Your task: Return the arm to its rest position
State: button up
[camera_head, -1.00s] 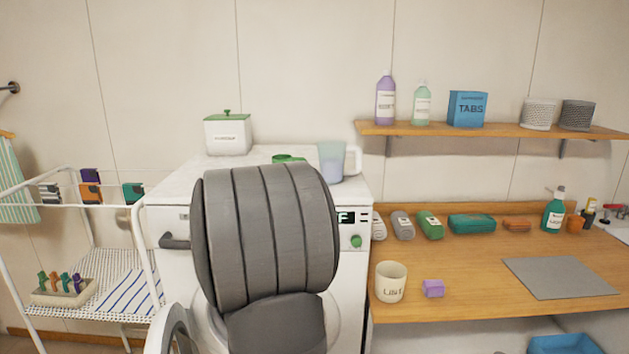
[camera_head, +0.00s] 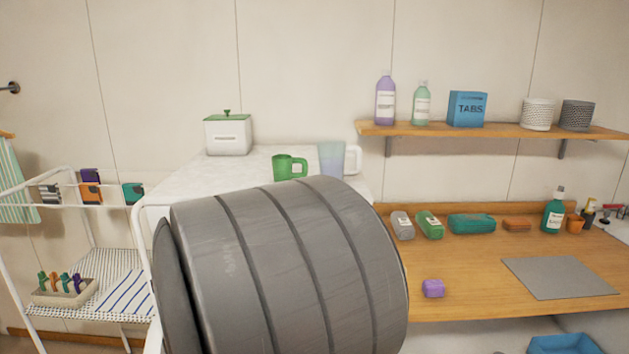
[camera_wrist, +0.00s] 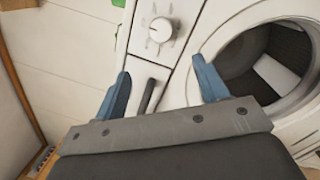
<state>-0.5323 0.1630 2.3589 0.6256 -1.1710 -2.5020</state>
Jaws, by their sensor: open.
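My gripper (camera_wrist: 162,88) shows in the wrist view with its two blue fingers spread apart and nothing between them. It faces the front of the white washing machine (camera_wrist: 185,60), near the dial (camera_wrist: 160,30) and a dark handle (camera_wrist: 148,96). The machine's round door opening (camera_wrist: 262,65) stands open on the right. In the head view my grey arm fills the lower middle and covers most of the machine's front. My fingers are hidden there.
A drying rack (camera_head: 95,262) is at left. The wooden counter (camera_head: 470,295) at right holds a purple block (camera_head: 433,288), several packs and a grey mat (camera_head: 560,277).

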jog(key=w+r+m+g+h, duration=0.1)
jog(key=w+r+m, duration=0.1)
jog(key=w+m, duration=1.4)
jog(key=shift+d+m+g+h, duration=0.2)
jog(key=shift+m+g+h, duration=0.15)
jog(key=shift+m, duration=0.25)
dwell(0.3)
jog(key=o, duration=0.7)
jog(key=s+a+m, duration=0.1)
jog(key=s+a, duration=0.1)
jog(key=a, duration=0.1)
jog(key=s+a+m+y, duration=0.1)
jog(key=s+a, duration=0.2)
jog(key=a, duration=0.1)
jog(key=s+a+r+m, duration=0.1)
jog(key=s+a, duration=0.1)
jog(key=a, duration=0.2)
jog(key=shift+s+a+y, duration=0.2)
jog(key=shift+s+y, duration=0.05)
jog(key=shift+y, duration=0.1)
jog(key=s+a+f+m+y, duration=0.1)
jog(key=s+a+m, duration=0.3)
jog(key=s+a, duration=0.45)
jog(key=w, duration=0.9)
jog(key=shift+d, duration=0.1)
